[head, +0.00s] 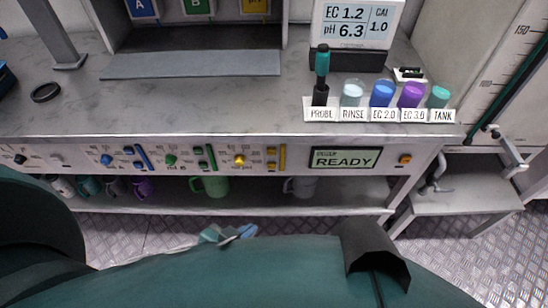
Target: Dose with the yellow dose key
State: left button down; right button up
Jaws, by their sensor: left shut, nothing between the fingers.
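The yellow dose key (239,160) sits on the front panel (300,158) of the bench, right of the green key (170,160) and the blue key (107,160). A yellow bar marking (282,157) is beside it. The panel display (343,158) reads READY. What looks like the tip of my left gripper (229,234) shows small, low in front of the bench, below the yellow key and apart from it. It is shut and empty; my teal arm hides most of it. My right gripper is not in view.
Labelled cups (382,94) and a probe (321,75) stand at the back right, before a meter (352,25) reading EC 1.2, pH 6.3. Mugs (210,187) sit on the shelf under the panel. A black ring (46,92) lies on the bench's left.

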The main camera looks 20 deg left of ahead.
aim_at(272, 166)
pick_arm(q)
jog(key=a+x, duration=0.2)
jog(key=x, duration=1.2)
jog(key=shift+w+b, duration=0.3)
jog(key=shift+w, duration=0.2)
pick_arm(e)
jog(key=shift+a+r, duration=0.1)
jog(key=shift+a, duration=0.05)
pick_arm(q)
jog(key=shift+w, duration=0.1)
jog(key=w+a+b, duration=0.2)
jog(key=w+b, duration=0.1)
jog(key=w, duration=0.5)
jog(key=shift+a, duration=0.15)
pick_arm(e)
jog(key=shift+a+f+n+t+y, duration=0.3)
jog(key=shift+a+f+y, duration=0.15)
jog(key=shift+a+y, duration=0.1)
pick_arm(q)
jog(key=shift+w, duration=0.1)
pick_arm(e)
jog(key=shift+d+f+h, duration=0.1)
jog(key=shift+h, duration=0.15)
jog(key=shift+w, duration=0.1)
